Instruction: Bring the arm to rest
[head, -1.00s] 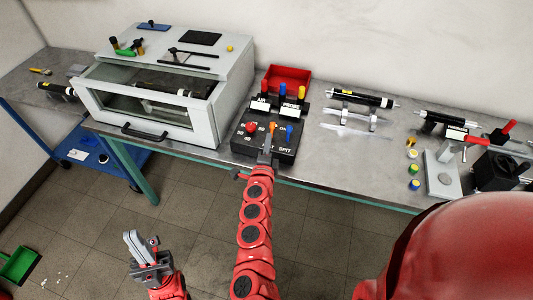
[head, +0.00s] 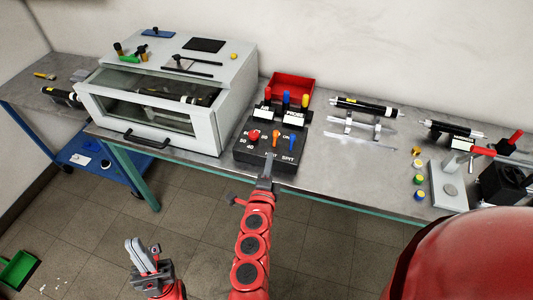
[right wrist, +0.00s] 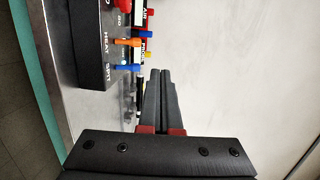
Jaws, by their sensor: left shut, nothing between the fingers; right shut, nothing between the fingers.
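My right gripper (head: 267,170) is at the end of the red arm in the middle of the head view. It is shut and empty, just in front of the black control box (head: 242,156). Its dark fingers also show in the right wrist view (right wrist: 157,90), closed together, with the box's switches beyond them. Whether the fingertips touch the box I cannot tell. My left gripper (head: 137,248) is low in the head view, in front of the bench and over the floor. It is shut and holds nothing.
The grey bench (head: 330,180) runs across the view. A glass-fronted cabinet (head: 215,120) stands left of the control box. A red tray (head: 292,84) is behind the box, and black cylinders (head: 365,108) lie to the right. A blue cart (head: 115,165) stands at the left.

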